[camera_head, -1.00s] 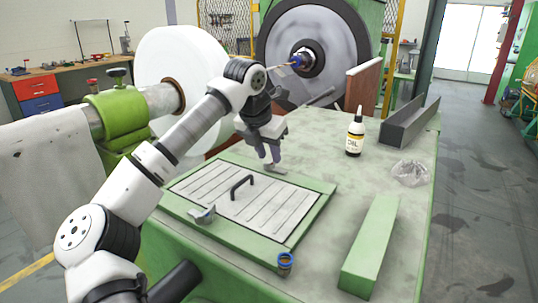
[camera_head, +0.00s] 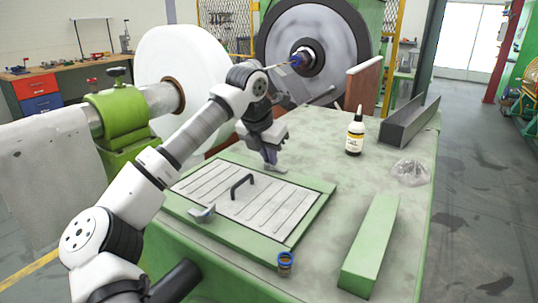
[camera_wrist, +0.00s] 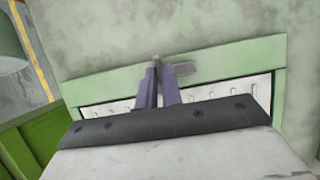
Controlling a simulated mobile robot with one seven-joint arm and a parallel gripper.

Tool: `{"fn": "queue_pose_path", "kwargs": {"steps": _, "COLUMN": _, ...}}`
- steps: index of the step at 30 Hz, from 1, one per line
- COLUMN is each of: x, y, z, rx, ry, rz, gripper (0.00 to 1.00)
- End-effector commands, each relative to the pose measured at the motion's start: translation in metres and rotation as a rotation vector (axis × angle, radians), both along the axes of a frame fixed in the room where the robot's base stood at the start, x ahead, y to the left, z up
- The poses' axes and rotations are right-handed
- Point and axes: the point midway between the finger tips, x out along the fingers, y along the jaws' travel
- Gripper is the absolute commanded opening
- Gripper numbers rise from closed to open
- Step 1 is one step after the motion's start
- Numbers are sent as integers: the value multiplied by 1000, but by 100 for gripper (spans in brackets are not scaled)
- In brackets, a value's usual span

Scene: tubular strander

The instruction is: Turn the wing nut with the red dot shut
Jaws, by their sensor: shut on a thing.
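A slotted grey panel (camera_head: 282,218) with a black handle (camera_head: 240,186) lies in a green frame. A grey wing nut (camera_head: 203,214) sits at its near left side. Another grey wing nut (camera_head: 280,169) is at the far side, and it shows in the wrist view (camera_wrist: 185,69) on the green frame edge. My gripper (camera_head: 271,164) points down at this far nut, and its purple fingers (camera_wrist: 159,88) are shut on it. The fingers cover part of the nut. No red dot can be made out on either nut.
An oil bottle (camera_head: 355,134), a clear crumpled bag (camera_head: 410,172), a grey channel (camera_head: 405,124) and a green bar (camera_head: 371,246) stand right of the panel. The green top between bottle and panel is clear.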

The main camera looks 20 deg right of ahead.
Motion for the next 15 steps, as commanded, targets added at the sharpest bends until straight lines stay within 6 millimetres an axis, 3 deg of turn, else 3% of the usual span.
{"fn": "queue_pose_path", "kwargs": {"steps": 8, "x": 1, "y": 1, "z": 3, "rx": 0, "ry": 2, "rz": -98, "gripper": 0}}
{"fn": "queue_pose_path", "kwargs": {"steps": 15, "x": 2, "y": 1, "z": 5, "rx": -1, "ry": 1, "rz": -287, "gripper": 0}}
